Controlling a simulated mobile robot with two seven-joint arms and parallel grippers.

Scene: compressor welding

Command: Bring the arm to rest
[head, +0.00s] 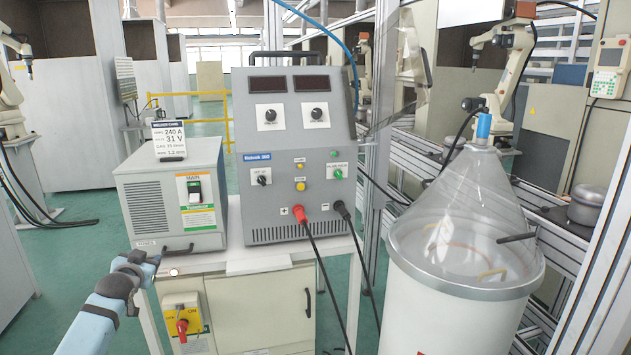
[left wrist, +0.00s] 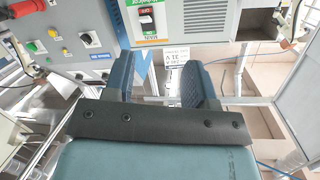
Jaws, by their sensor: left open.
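My left arm comes in from the lower left in the head view. Its left gripper (head: 145,262) is open and sits in front of the lower left corner of the grey power box (head: 170,205), near the edge of the cabinet top. I cannot tell whether it touches anything. In the left wrist view the two dark fingers of the left gripper (left wrist: 162,82) stand apart with nothing between them. The box's label and switch (left wrist: 147,18) show beyond them. My right gripper is not in view.
A welding control unit (head: 298,145) with knobs and red and black cables stands beside the box, on a cabinet (head: 258,312) with a red-yellow switch (head: 182,322). A white drum (head: 440,310) with a clear cone stands at the right. Green floor shows at the left.

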